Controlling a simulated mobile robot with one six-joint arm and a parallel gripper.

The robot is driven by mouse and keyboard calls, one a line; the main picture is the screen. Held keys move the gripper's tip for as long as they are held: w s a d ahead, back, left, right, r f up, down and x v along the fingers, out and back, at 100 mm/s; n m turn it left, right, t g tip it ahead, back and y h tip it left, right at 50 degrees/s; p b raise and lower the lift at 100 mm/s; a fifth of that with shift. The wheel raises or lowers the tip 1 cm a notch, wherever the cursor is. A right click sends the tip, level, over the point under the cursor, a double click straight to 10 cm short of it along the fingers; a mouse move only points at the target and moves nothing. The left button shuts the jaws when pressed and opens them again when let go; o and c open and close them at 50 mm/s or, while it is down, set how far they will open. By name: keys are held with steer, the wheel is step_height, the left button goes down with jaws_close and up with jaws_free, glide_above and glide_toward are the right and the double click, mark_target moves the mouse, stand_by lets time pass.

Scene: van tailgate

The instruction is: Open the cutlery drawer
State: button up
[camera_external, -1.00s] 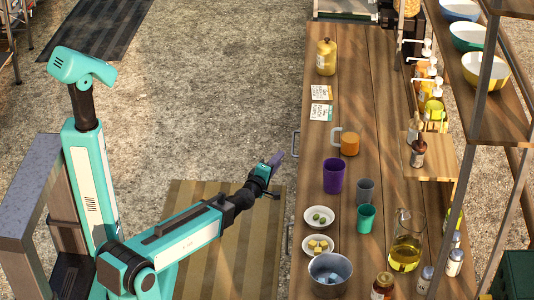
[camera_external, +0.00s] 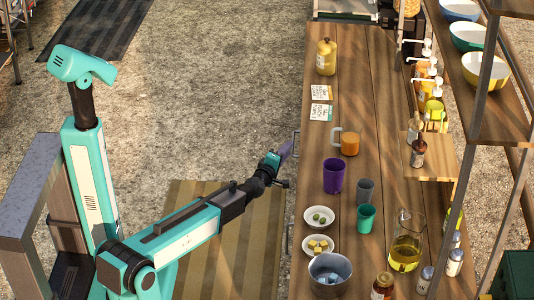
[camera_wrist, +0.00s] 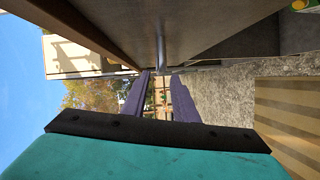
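The counter's left side has two bar handles in the external view: an upper one (camera_external: 296,140) and a lower one (camera_external: 289,238). The drawer fronts are hidden from above, so I cannot tell which drawer holds cutlery. My gripper (camera_external: 287,150) is at the upper handle, beside the counter edge. In the wrist view, its two purple fingers (camera_wrist: 160,102) are apart, with background showing between them. A flat dark front panel (camera_wrist: 215,22) fills the top of that view. A metal handle bar (camera_wrist: 161,48) stands against it, just beyond the fingertips and roughly in line with the gap.
The wooden counter (camera_external: 345,85) carries a yellow bottle (camera_external: 326,57), an orange mug (camera_external: 349,144), a purple cup (camera_external: 333,176), plates and a metal pot (camera_external: 329,275). Gravel floor and a striped mat (camera_external: 225,260) lie left of the counter, with free room there.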

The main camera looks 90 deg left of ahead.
steer(key=shift+x, duration=3.2)
jaws_close()
